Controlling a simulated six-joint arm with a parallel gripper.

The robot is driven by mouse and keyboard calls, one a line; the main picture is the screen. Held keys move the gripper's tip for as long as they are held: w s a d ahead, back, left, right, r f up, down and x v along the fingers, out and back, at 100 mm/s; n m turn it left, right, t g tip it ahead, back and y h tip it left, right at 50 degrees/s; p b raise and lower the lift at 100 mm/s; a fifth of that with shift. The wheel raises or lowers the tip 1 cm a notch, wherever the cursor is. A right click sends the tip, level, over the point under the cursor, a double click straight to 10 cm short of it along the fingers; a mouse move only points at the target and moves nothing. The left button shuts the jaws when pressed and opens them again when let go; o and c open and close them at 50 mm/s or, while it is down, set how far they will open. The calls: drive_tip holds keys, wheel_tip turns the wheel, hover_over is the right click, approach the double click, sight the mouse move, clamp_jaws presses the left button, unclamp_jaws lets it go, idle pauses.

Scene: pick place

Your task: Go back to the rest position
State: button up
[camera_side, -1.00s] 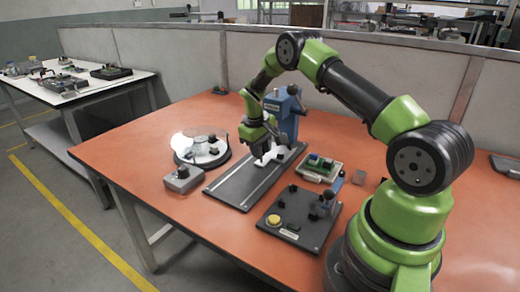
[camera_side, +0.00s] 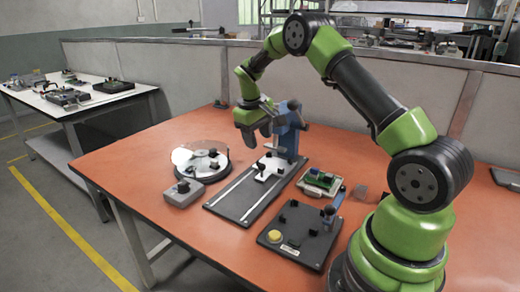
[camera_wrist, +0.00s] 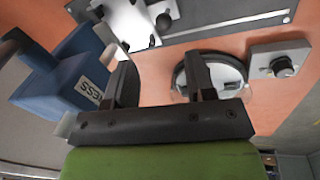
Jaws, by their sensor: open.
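My gripper (camera_side: 257,131) hangs in the air above the dark rail plate, left of the blue press. In the wrist view my gripper (camera_wrist: 160,80) shows two dark fingers spread apart with nothing between them. The blue press (camera_side: 287,130) stands at the back end of the rail plate (camera_side: 236,207); it also shows at the left of the wrist view (camera_wrist: 65,75). A white piece with dark knobs (camera_side: 266,170) sits on the rail plate below my gripper, apart from it. The white piece is also at the top of the wrist view (camera_wrist: 135,22).
A round dial plate (camera_side: 186,160) and a grey button box (camera_side: 183,193) lie left of the rail plate. A black panel with a yellow button (camera_side: 290,252) and a tray with a green board (camera_side: 320,183) lie to the right. A partition wall (camera_side: 180,75) runs behind the table.

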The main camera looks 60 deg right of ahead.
drive_tip(key=shift+r, duration=0.4)
drive_tip(key=shift+a, duration=0.1)
drive_tip(key=s+a+r+m+t+y, duration=0.1)
drive_tip(key=s+a+r+t, duration=0.1)
drive_tip(key=s+a+r, duration=0.35)
drive_tip(key=s+a+r+t, duration=0.2)
drive_tip(key=a+r, duration=0.5)
drive_tip(key=r, duration=0.3)
drive_tip(key=s+a+t+y, duration=0.1)
drive_tip(key=s+a, duration=0.3)
drive_tip(key=s, duration=0.3)
drive_tip(key=s+a+r+t+y, duration=0.1)
drive_tip(key=s+a+t+y, duration=0.1)
drive_tip(key=s+a, duration=0.3)
drive_tip(key=s, duration=0.2)
drive_tip(key=shift+s+r+m+t, duration=0.3)
drive_tip(key=shift+m, duration=0.1)
idle(0.3)
